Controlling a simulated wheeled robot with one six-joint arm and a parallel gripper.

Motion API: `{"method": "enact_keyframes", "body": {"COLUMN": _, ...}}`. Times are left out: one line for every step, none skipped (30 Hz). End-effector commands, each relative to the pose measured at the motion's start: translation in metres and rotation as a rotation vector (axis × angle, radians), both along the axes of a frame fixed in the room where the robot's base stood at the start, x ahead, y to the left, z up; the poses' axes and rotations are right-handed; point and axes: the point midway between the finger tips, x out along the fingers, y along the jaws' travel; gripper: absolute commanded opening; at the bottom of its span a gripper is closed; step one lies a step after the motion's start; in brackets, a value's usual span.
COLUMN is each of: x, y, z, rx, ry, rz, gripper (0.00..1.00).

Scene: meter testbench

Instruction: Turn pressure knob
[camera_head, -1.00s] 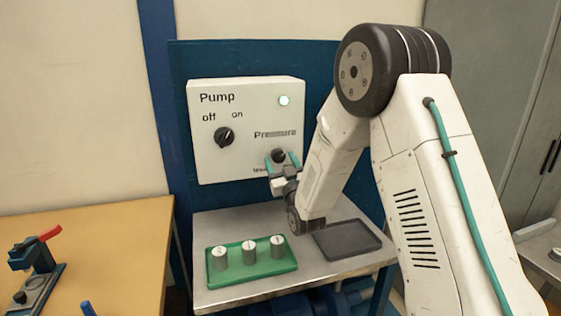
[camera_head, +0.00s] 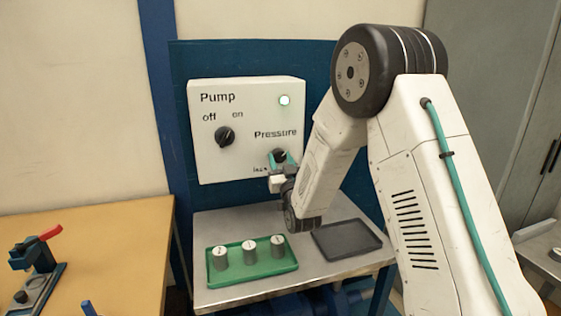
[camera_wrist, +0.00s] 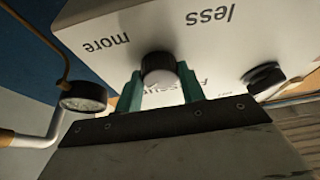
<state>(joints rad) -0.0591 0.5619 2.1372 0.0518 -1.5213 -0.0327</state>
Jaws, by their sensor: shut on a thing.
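The black pressure knob (camera_head: 279,155) sits under the word "Pressure" on the white pump box (camera_head: 245,95). In the wrist view the knob (camera_wrist: 159,68) has a pale front and stands between my two teal fingers. My gripper (camera_head: 281,163) is shut on the knob; it also shows in the wrist view (camera_wrist: 161,84). The words "less" and "more" show upside down beside the knob there. My gripper and arm hide part of the scale in the head view.
The pump switch (camera_head: 224,136) is at the box's left, and a pale green lamp (camera_head: 284,100) is at its upper right. A round gauge (camera_wrist: 84,96) shows in the wrist view. Below, a green tray (camera_head: 228,282) holds three metal cylinders, beside an empty dark tray (camera_head: 347,239).

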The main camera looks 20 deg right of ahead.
Motion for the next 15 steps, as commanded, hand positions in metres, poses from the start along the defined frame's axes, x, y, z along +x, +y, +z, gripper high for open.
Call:
{"method": "enact_keyframes", "body": {"x": -0.0001, "y": -0.0003, "z": -0.0002, "rx": 0.000, "ry": 0.000, "rz": 0.000, "gripper": 0.16}}
{"method": "enact_keyframes", "body": {"x": -0.0001, "y": -0.0003, "z": -0.0002, "rx": 0.000, "ry": 0.000, "rz": 0.000, "gripper": 0.16}}
{"method": "enact_keyframes", "body": {"x": -0.0001, "y": -0.0003, "z": -0.0002, "rx": -0.001, "ry": 0.000, "rz": 0.000, "gripper": 0.42}}
{"method": "enact_keyframes", "body": {"x": -0.0001, "y": -0.0003, "z": -0.0002, "rx": -0.001, "ry": 0.000, "rz": 0.000, "gripper": 0.50}}
{"method": "enact_keyframes", "body": {"x": -0.0001, "y": -0.0002, "z": -0.0002, "rx": -0.001, "ry": 0.000, "rz": 0.000, "gripper": 0.59}}
{"method": "enact_keyframes", "body": {"x": -0.0001, "y": -0.0002, "z": -0.0002, "rx": -0.001, "ry": 0.000, "rz": 0.000, "gripper": 0.61}}
{"method": "enact_keyframes", "body": {"x": -0.0001, "y": -0.0002, "z": -0.0002, "rx": -0.001, "ry": 0.000, "rz": 0.000, "gripper": 0.61}}
{"method": "enact_keyframes", "body": {"x": -0.0001, "y": -0.0001, "z": -0.0002, "rx": -0.001, "ry": 0.000, "rz": 0.000, "gripper": 0.61}}
{"method": "enact_keyframes", "body": {"x": -0.0001, "y": 0.0000, "z": -0.0002, "rx": -0.001, "ry": 0.000, "rz": 0.000, "gripper": 0.61}}
{"method": "enact_keyframes", "body": {"x": -0.0001, "y": 0.0000, "z": -0.0002, "rx": -0.001, "ry": 0.000, "rz": 0.000, "gripper": 0.61}}
{"method": "enact_keyframes", "body": {"x": -0.0001, "y": 0.0000, "z": -0.0001, "rx": -0.001, "ry": 0.000, "rz": 0.000, "gripper": 0.61}}
{"method": "enact_keyframes", "body": {"x": -0.0001, "y": 0.0001, "z": -0.0002, "rx": -0.001, "ry": 0.000, "rz": 0.001, "gripper": 0.61}}
{"method": "enact_keyframes", "body": {"x": -0.0003, "y": 0.0001, "z": -0.0002, "rx": -0.001, "ry": 0.000, "rz": 0.001, "gripper": 0.61}}
{"method": "enact_keyframes", "body": {"x": -0.0009, "y": 0.0002, "z": -0.0006, "rx": -0.001, "ry": 0.000, "rz": 0.001, "gripper": 0.61}}
{"method": "enact_keyframes", "body": {"x": -0.0026, "y": 0.0002, "z": -0.0014, "rx": -0.001, "ry": 0.001, "rz": 0.001, "gripper": 0.61}}
